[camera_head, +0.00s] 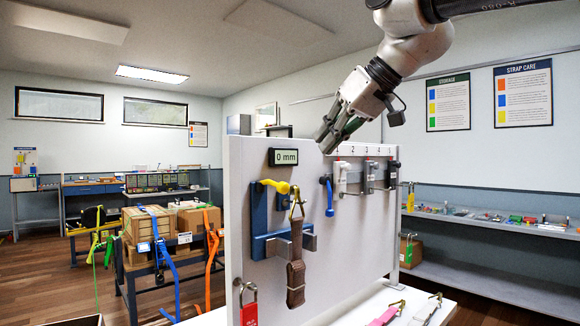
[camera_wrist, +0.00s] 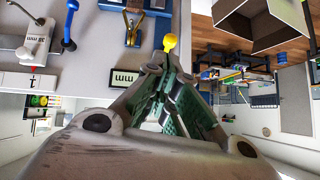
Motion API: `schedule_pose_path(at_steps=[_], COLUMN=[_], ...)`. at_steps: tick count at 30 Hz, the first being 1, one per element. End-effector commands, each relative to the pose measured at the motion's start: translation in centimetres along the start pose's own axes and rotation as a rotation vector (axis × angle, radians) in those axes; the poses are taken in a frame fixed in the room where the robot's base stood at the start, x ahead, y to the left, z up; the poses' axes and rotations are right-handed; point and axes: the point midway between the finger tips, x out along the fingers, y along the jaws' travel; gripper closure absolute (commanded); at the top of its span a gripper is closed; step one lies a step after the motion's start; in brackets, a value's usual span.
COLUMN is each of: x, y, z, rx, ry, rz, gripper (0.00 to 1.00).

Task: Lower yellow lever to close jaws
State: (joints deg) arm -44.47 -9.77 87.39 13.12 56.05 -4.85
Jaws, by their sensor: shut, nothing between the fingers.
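The yellow lever (camera_head: 275,186) sits at the top of a blue clamp (camera_head: 259,212) on the white panel, lying roughly level with its knob at the left. Its yellow knob (camera_wrist: 170,43) shows just beyond my fingertips in the wrist view; I cannot tell whether they touch. Grey metal jaws (camera_head: 308,242) are low on the clamp, beside a brown strap (camera_head: 296,270) hanging from a brass hook (camera_head: 297,204). I cannot tell the jaw gap. My gripper (camera_head: 328,141) is shut and empty, above the panel's top edge and up and right of the lever in the head view.
A display (camera_head: 284,157) reading 0 mm is fixed above the clamp. A blue-handled lever (camera_head: 328,196) and numbered grey fittings (camera_head: 352,177) are to the right. A red padlock (camera_head: 249,305) hangs at the panel's lower left. Strapped boxes (camera_head: 190,220) stand behind, left.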

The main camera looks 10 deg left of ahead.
Motion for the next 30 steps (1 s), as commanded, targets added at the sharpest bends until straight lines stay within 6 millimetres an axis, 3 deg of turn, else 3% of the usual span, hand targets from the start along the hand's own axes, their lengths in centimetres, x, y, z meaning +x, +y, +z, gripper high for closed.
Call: schedule_pose_path(at_steps=[1, 5, 17, 23, 30], x=[-1.0, -2.6, -2.4, -0.1, 5.0], y=[-0.4, -1.1, -1.2, -1.3, -1.4], z=[-1.5, -3.2, -3.2, -3.3, -3.7], rx=[-0.005, -0.02, -0.032, -0.032, -0.032], ry=[0.034, 0.082, 0.081, 0.078, 0.078], rz=[-0.009, -0.026, -0.03, -0.03, -0.03], gripper=[1.0, 1.0, 1.0, 1.0, 1.0])
